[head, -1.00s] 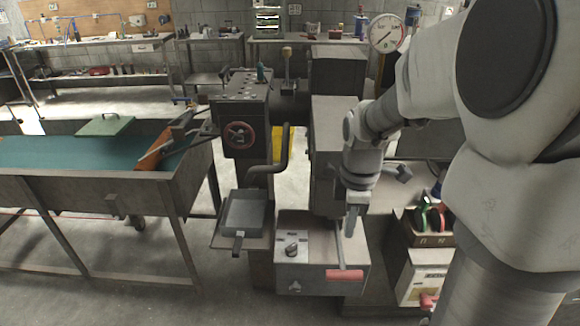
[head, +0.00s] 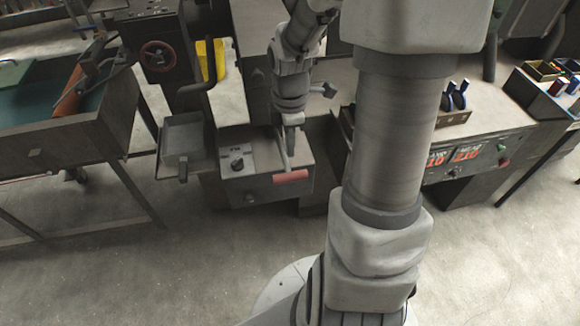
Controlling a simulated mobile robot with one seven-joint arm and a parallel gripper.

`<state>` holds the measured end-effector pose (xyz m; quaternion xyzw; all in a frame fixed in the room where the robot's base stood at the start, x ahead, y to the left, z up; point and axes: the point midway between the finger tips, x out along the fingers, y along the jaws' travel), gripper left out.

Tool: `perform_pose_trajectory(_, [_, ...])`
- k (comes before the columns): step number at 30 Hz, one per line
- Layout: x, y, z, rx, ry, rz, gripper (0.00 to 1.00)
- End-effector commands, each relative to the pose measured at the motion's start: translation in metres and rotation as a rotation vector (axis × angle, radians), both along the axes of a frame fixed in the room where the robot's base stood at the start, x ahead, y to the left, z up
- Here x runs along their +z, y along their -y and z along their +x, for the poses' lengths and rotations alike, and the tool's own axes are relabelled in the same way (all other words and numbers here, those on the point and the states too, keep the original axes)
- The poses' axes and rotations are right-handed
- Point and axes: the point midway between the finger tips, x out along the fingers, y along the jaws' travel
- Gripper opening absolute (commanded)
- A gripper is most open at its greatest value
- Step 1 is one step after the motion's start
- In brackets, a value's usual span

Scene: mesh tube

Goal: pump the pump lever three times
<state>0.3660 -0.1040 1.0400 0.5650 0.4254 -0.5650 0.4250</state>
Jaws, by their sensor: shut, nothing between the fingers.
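A grey metal box (head: 262,182) stands low in the middle of the head view, with a dark knob (head: 237,164) on a pale panel on its top. A thin lever (head: 284,158) runs over the right part of its top to a red bar grip (head: 291,176) at the front edge; it looks like the pump lever. My gripper (head: 291,149) points down just behind the red grip, right beside the thin lever. Its fingers are together and hold nothing. I cannot tell whether they touch the lever.
A grey tray (head: 184,141) sits left of the box, below a machine with a red handwheel (head: 158,55). A bench (head: 480,150) with red displays is at right. The floor in front is clear.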

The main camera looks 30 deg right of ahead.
Motion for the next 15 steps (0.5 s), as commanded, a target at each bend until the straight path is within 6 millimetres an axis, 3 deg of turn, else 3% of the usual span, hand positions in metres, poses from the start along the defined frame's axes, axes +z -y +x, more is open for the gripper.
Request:
perform_pose_trajectory(1, [-0.014,-0.001,-0.001,0.002,-0.005,0.003,0.00])
perform_pose_trajectory(6, [-0.048,-0.001,-0.001,0.002,-0.004,0.002,0.00])
perform_pose_trajectory(15, [-0.078,0.000,0.000,0.001,-0.001,0.000,0.00])
